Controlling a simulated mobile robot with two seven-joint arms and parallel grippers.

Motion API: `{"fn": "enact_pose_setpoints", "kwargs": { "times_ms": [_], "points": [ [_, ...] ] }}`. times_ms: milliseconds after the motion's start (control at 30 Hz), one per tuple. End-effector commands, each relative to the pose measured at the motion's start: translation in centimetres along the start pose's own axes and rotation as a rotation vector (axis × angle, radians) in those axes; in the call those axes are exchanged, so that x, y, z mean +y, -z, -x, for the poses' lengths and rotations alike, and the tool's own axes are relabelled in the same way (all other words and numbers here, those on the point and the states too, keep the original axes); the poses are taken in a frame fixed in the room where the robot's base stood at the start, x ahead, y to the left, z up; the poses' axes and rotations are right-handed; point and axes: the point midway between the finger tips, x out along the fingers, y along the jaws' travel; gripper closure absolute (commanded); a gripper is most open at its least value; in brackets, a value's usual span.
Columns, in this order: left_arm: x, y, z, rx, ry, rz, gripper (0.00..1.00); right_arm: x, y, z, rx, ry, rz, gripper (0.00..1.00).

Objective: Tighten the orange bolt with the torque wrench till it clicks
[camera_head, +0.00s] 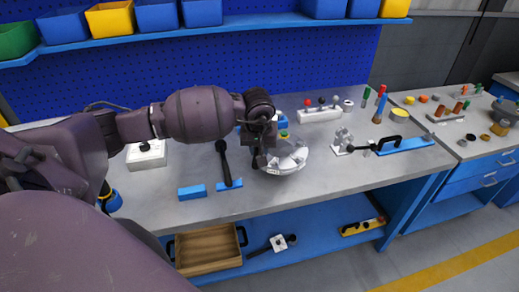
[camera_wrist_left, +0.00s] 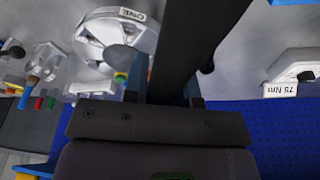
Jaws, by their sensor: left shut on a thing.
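My left gripper (camera_head: 261,150) is over the bench at the near left side of the white flanged shell (camera_head: 288,158). The shell also shows in the left wrist view (camera_wrist_left: 88,35), with a label reading "ONE". My left gripper is shut on a dark bar (camera_wrist_left: 196,45), which looks like the torque wrench handle, running between its fingers. The working end of this bar is out of the wrist view. I cannot make out the orange bolt. My right gripper is not in view.
A blue block (camera_head: 192,192) lies near the front edge. A white rack with coloured knobs (camera_head: 320,114) stands behind. The bench's front right is clear.

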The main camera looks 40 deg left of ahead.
Motion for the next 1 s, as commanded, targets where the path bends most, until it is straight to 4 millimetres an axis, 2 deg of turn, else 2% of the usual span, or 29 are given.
{"fn": "enact_pose_setpoints", "kwargs": {
  "times_ms": [633,1000],
  "points": [
    [0.0,-1.1,-5.1,0.000,0.001,0.000,1.00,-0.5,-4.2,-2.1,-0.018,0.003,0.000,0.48],
    [0.0,-1.0,-4.6,0.002,-0.001,0.000,1.00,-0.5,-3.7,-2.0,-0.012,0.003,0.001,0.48]
  ]
}}
